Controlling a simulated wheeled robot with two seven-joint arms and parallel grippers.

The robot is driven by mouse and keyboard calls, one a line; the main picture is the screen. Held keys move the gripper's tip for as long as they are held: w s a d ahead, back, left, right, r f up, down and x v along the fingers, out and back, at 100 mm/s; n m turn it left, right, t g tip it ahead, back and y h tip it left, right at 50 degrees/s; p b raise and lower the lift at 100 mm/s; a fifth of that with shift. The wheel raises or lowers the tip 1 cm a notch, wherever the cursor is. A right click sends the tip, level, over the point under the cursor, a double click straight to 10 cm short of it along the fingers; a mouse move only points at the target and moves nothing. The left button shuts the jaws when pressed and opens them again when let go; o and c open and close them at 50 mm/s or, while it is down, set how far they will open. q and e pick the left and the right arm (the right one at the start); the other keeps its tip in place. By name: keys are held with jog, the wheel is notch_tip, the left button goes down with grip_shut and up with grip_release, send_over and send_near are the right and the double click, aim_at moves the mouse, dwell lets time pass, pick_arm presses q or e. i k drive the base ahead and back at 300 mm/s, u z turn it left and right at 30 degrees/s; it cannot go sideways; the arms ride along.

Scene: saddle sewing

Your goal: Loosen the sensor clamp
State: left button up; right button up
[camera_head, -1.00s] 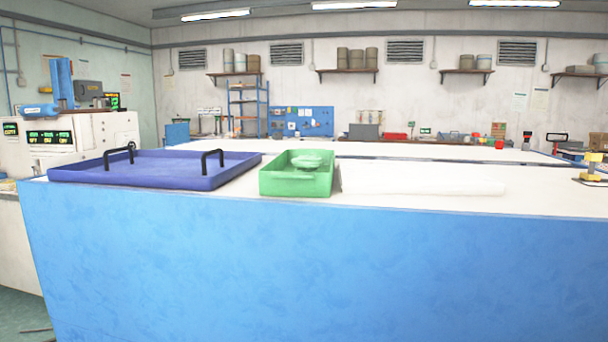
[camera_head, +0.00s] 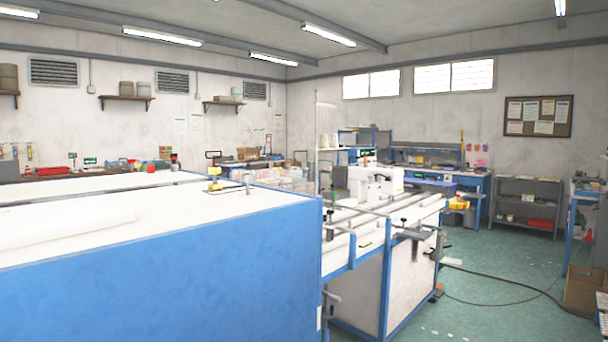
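I cannot tell for sure which part is the sensor clamp. A small yellow fixture (camera_head: 215,182) stands on the white top near the right end of the blue-sided table. A small metal piece (camera_head: 249,183) stands to its right, near the table corner. A white sewing machine (camera_head: 375,183) sits on a long rail bench further right. A dark clamp-like bracket (camera_head: 412,233) is at the front end of that bench, too small to make out well. Neither gripper is in view.
Green floor (camera_head: 490,285) is open at the right, crossed by a dark cable. A grey shelf (camera_head: 528,205) and a cardboard box (camera_head: 585,288) stand further right.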

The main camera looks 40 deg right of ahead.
aim_at(247, 177)
jog(key=z, duration=1.55)
jog(key=i, duration=0.75)
jog(key=u, duration=0.7)
